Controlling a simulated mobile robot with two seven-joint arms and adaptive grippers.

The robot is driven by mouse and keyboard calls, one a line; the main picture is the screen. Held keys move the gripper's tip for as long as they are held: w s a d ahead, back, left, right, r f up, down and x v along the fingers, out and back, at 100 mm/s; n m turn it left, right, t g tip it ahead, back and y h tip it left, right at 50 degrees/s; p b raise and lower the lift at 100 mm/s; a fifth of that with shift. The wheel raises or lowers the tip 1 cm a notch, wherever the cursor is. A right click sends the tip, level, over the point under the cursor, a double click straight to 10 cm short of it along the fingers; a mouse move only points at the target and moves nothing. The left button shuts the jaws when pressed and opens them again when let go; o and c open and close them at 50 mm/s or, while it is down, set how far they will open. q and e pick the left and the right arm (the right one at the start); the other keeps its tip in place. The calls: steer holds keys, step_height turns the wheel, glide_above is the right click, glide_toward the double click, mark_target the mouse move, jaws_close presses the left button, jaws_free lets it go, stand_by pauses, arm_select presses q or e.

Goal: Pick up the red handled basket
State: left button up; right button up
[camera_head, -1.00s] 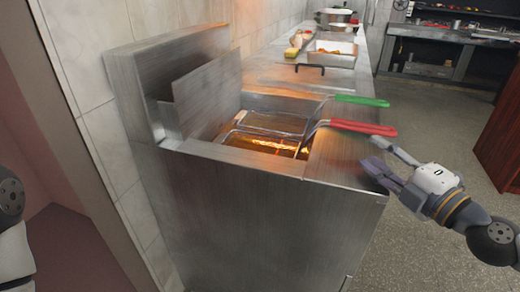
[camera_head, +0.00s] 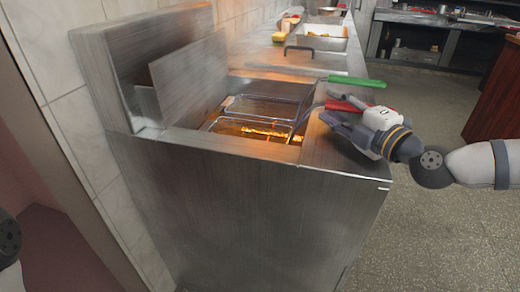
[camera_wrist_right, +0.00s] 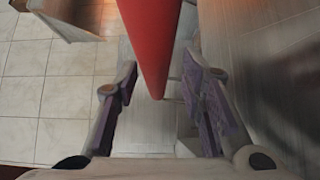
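The red handle (camera_head: 348,105) of a wire fryer basket (camera_head: 240,126) sticks out to the right over the fryer's top edge. The basket sits in the glowing fryer well. My right gripper (camera_head: 328,106) is at the red handle, with its fingers open. In the right wrist view the red handle (camera_wrist_right: 153,45) comes down between the two spread fingers of the right gripper (camera_wrist_right: 158,100), with gaps on both sides. Part of the handle is hidden behind the gripper in the head view. My left gripper is not in view; only a bit of my left arm shows at the left edge.
A green handle (camera_head: 357,81) lies just behind the red one, close to my right gripper. The steel fryer (camera_head: 240,200) has a raised back panel at left. A counter with a tray (camera_head: 318,42) runs behind. The floor (camera_head: 440,220) at right is clear.

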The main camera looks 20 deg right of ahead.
steer(key=shift+r, duration=0.15)
jaws_close()
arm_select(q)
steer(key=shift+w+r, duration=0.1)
arm_select(e)
steer(key=shift+r, duration=0.1)
steer(key=r+p, duration=0.1)
steer(key=r, duration=0.4)
steer(key=r+p, duration=0.2)
steer(key=r, duration=0.3)
steer(key=shift+s, duration=0.2)
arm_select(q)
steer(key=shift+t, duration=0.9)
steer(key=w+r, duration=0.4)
arm_select(e)
step_height(320, 180, up, 8)
steer(key=shift+w, duration=0.15)
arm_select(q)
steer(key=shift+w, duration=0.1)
